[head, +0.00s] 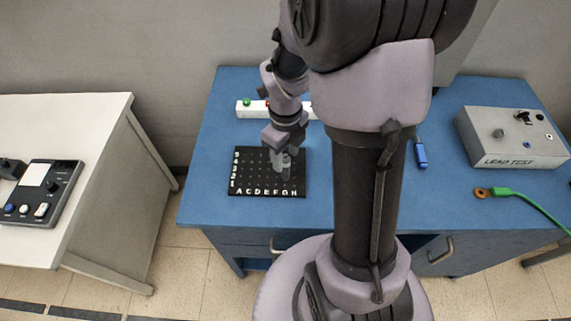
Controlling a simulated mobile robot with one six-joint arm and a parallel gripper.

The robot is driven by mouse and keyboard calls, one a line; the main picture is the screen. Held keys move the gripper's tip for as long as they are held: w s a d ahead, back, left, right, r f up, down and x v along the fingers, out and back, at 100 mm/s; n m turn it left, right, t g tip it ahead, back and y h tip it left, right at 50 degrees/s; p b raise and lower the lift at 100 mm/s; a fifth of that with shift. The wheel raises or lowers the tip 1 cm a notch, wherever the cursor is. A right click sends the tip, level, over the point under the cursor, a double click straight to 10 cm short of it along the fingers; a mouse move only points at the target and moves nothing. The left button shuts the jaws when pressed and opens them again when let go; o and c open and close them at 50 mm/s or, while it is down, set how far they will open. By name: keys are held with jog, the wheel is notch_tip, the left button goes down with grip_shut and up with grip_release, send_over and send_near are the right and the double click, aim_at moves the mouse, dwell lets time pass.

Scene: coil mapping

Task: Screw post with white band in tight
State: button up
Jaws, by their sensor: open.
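The black board (240,188) lies on the blue table, with white letters along its front edge, figures along its left edge and a grid of small marks. My gripper (285,170) points down over the right part of the board, its fingers apart. I cannot tell whether a post stands between the fingers. The post with the white band cannot be made out; the gripper hides part of the board.
A white strip (251,113) with coloured buttons lies behind the board. To the right are a blue object (420,155), a grey "LEAD TEST" box (509,143) and a green cable (528,201). A white table (85,125) with a control box (38,195) stands left.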

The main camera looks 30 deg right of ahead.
notch_tip(320, 180, up, 17)
jog(key=p, duration=0.5)
jog(key=s+a+f+n+t+b, duration=0.1)
jog(key=s+a+n+t+b, duration=0.1)
jog(key=n, duration=0.7)
jog(key=s+a+f+n+t+y+b, duration=0.1)
jog(key=s+a+n+t+b, duration=0.1)
jog(key=s+a+n+b, duration=0.3)
jog(key=s+a+f+n+t+y+b, duration=0.1)
jog(key=s+a+n+b, duration=0.3)
jog(key=n, duration=1)
jog(key=a+f, duration=0.1)
jog(key=a, duration=0.2)
jog(key=shift+s+a+t+b, duration=0.2)
jog(key=shift+a+t+b, duration=0.05)
jog(key=shift+t+b, duration=0.15)
